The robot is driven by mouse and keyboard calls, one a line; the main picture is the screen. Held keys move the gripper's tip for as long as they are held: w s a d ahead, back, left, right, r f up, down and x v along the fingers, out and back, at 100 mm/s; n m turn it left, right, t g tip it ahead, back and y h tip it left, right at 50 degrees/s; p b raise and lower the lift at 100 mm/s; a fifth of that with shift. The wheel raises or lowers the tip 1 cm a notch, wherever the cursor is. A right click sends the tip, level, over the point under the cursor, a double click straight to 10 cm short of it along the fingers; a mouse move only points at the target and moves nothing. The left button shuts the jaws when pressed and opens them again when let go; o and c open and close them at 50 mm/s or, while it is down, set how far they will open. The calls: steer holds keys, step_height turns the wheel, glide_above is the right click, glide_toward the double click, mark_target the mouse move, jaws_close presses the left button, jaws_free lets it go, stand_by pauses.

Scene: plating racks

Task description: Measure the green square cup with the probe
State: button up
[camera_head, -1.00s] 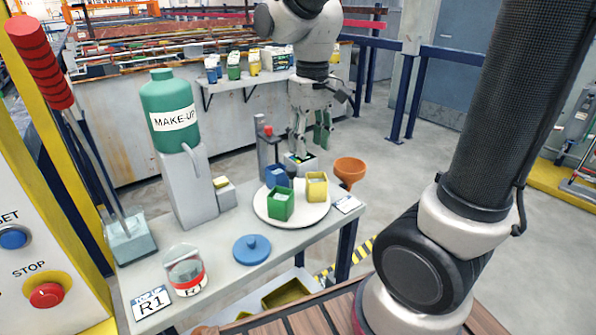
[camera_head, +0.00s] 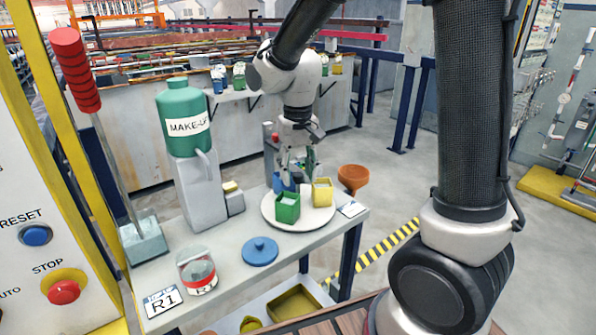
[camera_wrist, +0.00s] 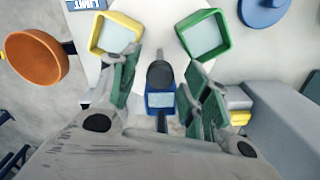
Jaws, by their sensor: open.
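The green square cup (camera_head: 287,208) stands upright on a round white plate (camera_head: 299,222), with pale contents. It also shows at the upper right of the wrist view (camera_wrist: 204,36). My gripper (camera_head: 297,168) is open, behind the cups and pointing down. In the wrist view its green-padded fingers (camera_wrist: 158,92) are spread on either side of a blue item with a pale panel (camera_wrist: 160,101) and a dark rounded post (camera_wrist: 160,74). This looks like the probe, but I cannot be sure. Contact with the fingers is not visible.
A yellow square cup (camera_head: 322,192) shares the plate. An orange funnel (camera_head: 352,177) is at the right. A green make-up bottle on a grey stand (camera_head: 188,120), a blue lid (camera_head: 260,251) and a jar (camera_head: 197,270) occupy the left and front of the table (camera_head: 228,285).

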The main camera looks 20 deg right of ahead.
steer(key=shift+c, duration=0.3)
jaws_close()
